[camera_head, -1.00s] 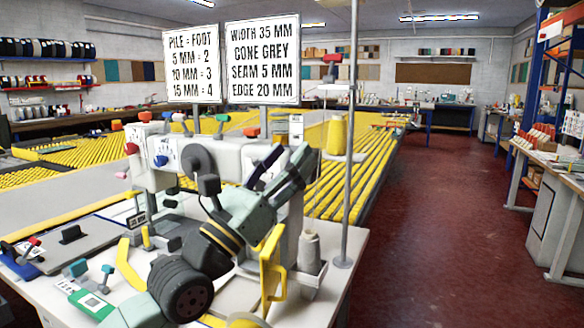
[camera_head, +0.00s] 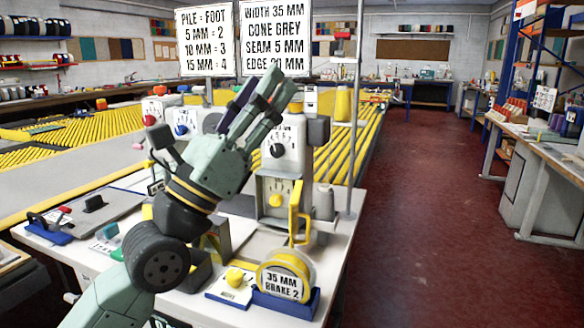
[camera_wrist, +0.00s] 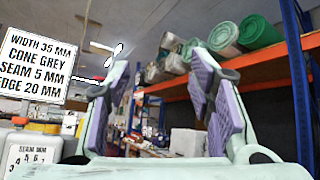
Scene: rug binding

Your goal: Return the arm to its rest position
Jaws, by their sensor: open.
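My gripper (camera_head: 262,98) is raised in front of the sewing machine and points up and to the right in the head view. In the wrist view my gripper (camera_wrist: 158,105) has its two purple-padded fingers wide apart with nothing between them. Part of the sewing machine (camera_head: 285,160), with its numbered dial, stands behind my arm. My arm hides the middle of the machine.
A yellow tape roll marked "35 MM BRAKE 2" (camera_head: 283,275) sits in a blue holder at the bench's front. A grey thread cone (camera_head: 323,203) and a metal pole (camera_head: 352,130) stand right of the machine. The red floor (camera_head: 420,220) at right is clear.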

